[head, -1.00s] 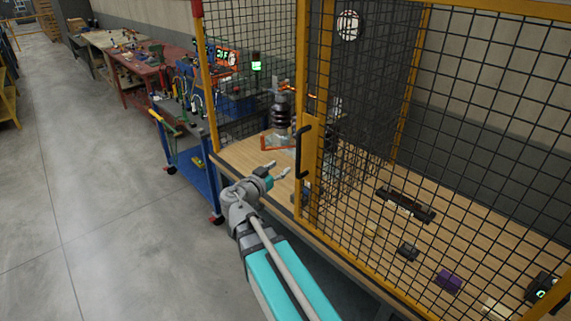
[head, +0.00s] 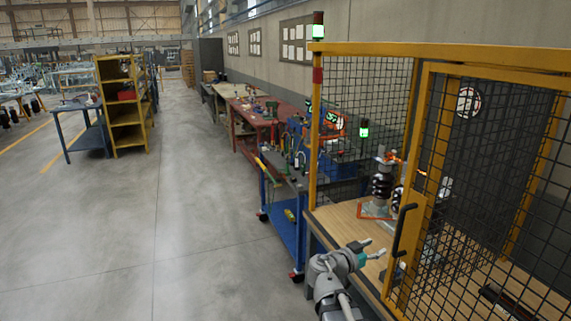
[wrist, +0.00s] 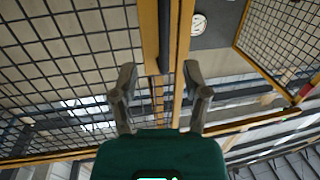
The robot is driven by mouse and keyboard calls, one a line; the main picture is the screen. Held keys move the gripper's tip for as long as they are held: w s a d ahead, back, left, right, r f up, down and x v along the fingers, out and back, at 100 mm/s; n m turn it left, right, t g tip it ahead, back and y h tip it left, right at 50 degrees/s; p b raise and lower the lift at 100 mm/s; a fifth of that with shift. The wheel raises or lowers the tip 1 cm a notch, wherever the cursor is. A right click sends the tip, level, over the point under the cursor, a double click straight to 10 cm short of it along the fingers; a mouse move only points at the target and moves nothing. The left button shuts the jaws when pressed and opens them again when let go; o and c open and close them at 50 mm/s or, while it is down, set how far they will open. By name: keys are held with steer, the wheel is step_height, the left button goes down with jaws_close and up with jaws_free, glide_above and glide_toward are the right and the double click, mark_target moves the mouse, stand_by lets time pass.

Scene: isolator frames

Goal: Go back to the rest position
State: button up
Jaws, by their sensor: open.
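My gripper (head: 367,249) shows at the lower right of the head view, at the end of my grey arm. It is over the front edge of the wooden bench, left of the black door handle (head: 404,229). In the wrist view my gripper (wrist: 160,88) is open, with its two fingers apart and nothing between them. Behind the fingers the wrist view shows a yellow frame post (wrist: 151,40) and black mesh. I cannot tell from the views whether the fingers touch the handle.
The yellow-framed mesh cage (head: 440,48) stands close on the right. A dark ribbed insulator (head: 382,184) stands on the bench (head: 340,222) inside. A blue tool cart (head: 287,228) stands left of the cage. The grey floor (head: 190,220) further left is clear. A yellow shelf (head: 113,106) stands far back.

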steer(key=s+a+f+n+g+y, duration=0.1)
steer(key=s+f+n+g+y, duration=0.1)
steer(key=s+f+g+y, duration=0.3)
steer(key=s+a+f+n+y, duration=0.1)
steer(key=f+n+y, duration=0.15)
steer(key=f, duration=0.45)
steer(key=s+a+f+n+g+y, duration=0.3)
steer(key=s+a+f+n+y, duration=0.2)
steer(key=a, duration=0.5)
steer(key=shift+s+f+n+y, duration=0.25)
steer(key=shift+f+n+y, duration=0.15)
steer(key=shift+n+y, duration=1)
steer(key=shift+a, duration=0.1)
